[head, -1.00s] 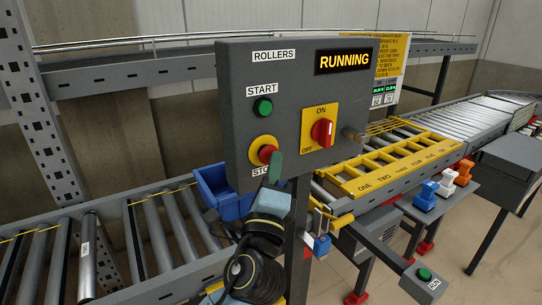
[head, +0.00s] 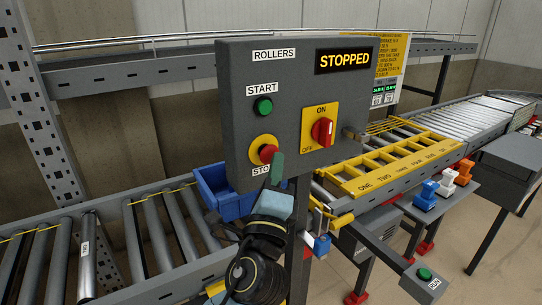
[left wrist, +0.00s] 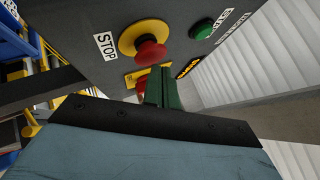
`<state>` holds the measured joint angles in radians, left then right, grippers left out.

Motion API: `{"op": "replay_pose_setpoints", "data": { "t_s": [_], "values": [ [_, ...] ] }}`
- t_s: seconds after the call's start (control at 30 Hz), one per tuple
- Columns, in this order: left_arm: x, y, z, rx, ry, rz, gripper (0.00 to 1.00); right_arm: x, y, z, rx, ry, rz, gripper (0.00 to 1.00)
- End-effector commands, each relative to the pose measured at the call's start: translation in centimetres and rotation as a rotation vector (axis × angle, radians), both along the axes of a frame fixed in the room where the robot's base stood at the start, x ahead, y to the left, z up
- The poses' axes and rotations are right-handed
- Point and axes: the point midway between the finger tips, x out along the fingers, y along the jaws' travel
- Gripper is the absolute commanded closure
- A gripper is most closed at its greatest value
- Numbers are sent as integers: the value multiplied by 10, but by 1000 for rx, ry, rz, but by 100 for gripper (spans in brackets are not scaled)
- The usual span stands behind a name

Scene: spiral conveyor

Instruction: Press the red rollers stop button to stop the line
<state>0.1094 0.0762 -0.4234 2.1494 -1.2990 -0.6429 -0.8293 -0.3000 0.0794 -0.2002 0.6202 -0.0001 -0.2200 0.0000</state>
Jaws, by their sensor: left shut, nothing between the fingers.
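The grey control box (head: 237,80) carries a red stop button (head: 268,153) on a yellow ring, above a partly hidden STOP label. Its display (head: 344,61) reads STOPPED. My left gripper (head: 277,166) is shut and empty, its green fingers just below and to the right of the red button. In the left wrist view the red button (left wrist: 150,54) stands out from its yellow ring, and the green fingertips (left wrist: 162,85) are beside it; I cannot tell whether they touch. My right gripper is not in view.
A green START button (head: 263,107) sits above the stop button, and a red ON/OFF switch (head: 322,131) to its right. A blue bin (head: 213,188) is behind the box's lower left. Roller conveyors run left and right. A RUN button (head: 424,274) is at lower right.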

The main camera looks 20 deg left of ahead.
Motion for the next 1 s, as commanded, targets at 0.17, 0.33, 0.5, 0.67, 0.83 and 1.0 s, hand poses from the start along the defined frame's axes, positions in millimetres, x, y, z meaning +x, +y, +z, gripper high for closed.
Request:
{"op": "replay_pose_setpoints", "data": {
  "t_s": [0.17, 0.33, 0.5, 0.67, 0.83, 1.0],
  "values": [
    [-5, -5, 0, -1, -1, 0, 100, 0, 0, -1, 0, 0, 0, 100],
    [-5, -6, 0, 0, -1, 0, 100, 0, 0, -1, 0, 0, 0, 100],
    [-7, -9, 0, -1, 0, 0, 100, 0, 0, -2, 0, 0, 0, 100],
    [-16, -21, -1, -2, 1, -1, 100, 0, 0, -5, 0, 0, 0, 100],
    [-27, -34, -1, -1, 0, -2, 100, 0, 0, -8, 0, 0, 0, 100],
    [-34, -44, -1, -1, 0, -1, 100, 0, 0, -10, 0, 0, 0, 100]
  ]
}}
